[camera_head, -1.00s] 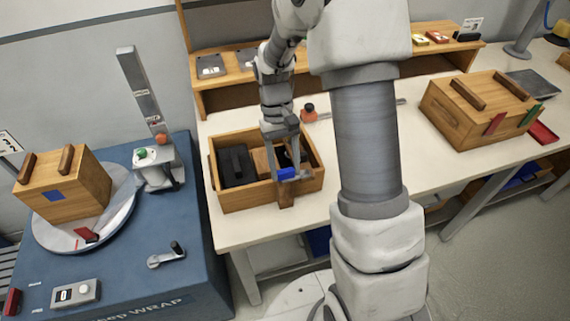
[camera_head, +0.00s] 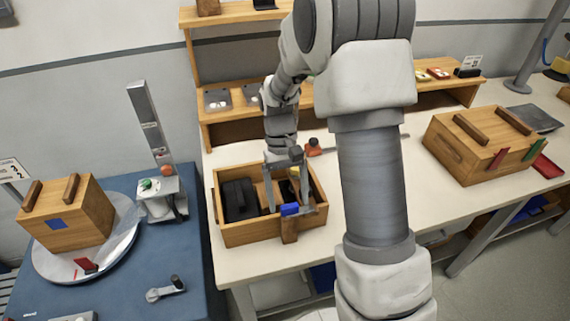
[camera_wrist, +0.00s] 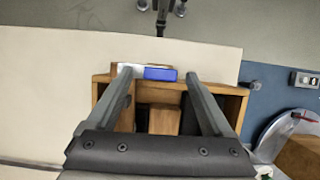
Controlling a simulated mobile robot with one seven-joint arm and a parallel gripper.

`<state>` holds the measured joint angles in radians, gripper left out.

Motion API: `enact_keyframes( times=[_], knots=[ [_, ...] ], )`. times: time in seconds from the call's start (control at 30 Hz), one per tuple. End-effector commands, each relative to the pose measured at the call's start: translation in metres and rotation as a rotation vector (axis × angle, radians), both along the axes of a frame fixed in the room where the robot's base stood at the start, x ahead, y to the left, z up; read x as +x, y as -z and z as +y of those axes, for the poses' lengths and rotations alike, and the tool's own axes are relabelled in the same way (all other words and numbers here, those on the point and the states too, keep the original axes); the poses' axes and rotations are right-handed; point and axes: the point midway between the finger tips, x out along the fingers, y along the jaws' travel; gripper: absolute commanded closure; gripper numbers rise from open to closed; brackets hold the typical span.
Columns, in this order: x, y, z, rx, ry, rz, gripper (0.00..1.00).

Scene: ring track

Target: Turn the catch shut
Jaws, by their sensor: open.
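The catch shows as a blue block (camera_head: 290,209) at the top of a short brown upright on the front wall of an open wooden box (camera_head: 232,235). In the wrist view the blue block (camera_wrist: 160,74) lies crosswise at the box's rim, with a pale piece beside it. My gripper (camera_head: 287,197) is over the front part of the box. Its fingers (camera_wrist: 159,75) are spread, and the blue block appears between their tips in the wrist view. Nothing is held. Whether a finger touches the block cannot be told.
The box holds a black case (camera_head: 239,199) and wooden pieces. A closed wooden crate (camera_head: 480,143) stands at the table's right. Another crate (camera_head: 66,212) sits on a turntable at the left. A shelf (camera_head: 223,131) runs behind.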

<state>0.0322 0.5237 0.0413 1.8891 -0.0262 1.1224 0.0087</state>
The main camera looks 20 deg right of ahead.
Motion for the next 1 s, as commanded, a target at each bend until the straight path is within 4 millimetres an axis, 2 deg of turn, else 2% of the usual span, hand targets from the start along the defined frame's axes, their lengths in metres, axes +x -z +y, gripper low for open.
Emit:
enact_keyframes(
  times=[0.4,0.6,0.8,1.0],
  knots=[
    [0.038,-0.091,0.001,0.0,-0.001,-0.006,0.15],
    [0.053,-0.129,0.001,0.0,-0.001,-0.004,0.15],
    [0.061,-0.147,0.001,0.0,-0.001,-0.002,0.15],
    [0.062,-0.151,0.001,0.0,-0.001,-0.002,0.15]
  ],
)
